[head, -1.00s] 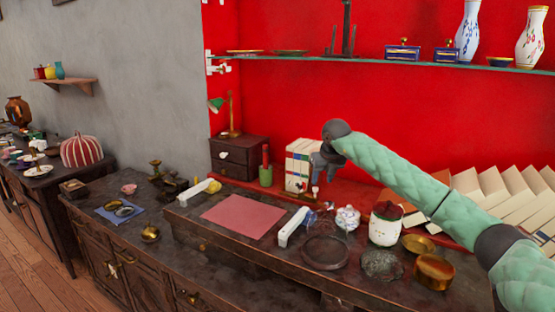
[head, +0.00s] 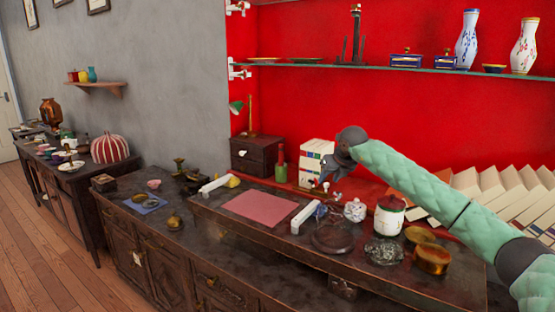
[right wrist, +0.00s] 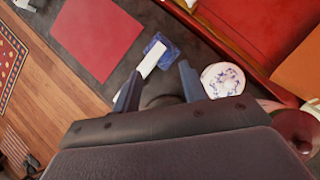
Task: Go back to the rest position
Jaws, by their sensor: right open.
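My right gripper (head: 334,176) is in the air above the back of the dark raised counter, in front of the white books. The right wrist view shows its two fingers (right wrist: 158,88) apart with nothing held between them. A white pot with blue pattern (head: 355,211) stands on the counter below and right of the gripper. It also shows in the right wrist view (right wrist: 222,80), just right of the fingers. My left gripper is in neither view.
A pink mat (head: 262,208) lies on the counter beside a white bar (head: 306,217). A white jar (head: 389,217), dark round tray (head: 333,238) and brass pots (head: 432,258) stand to the right. A shelf (head: 350,67) with vases runs above. Floor is clear at left.

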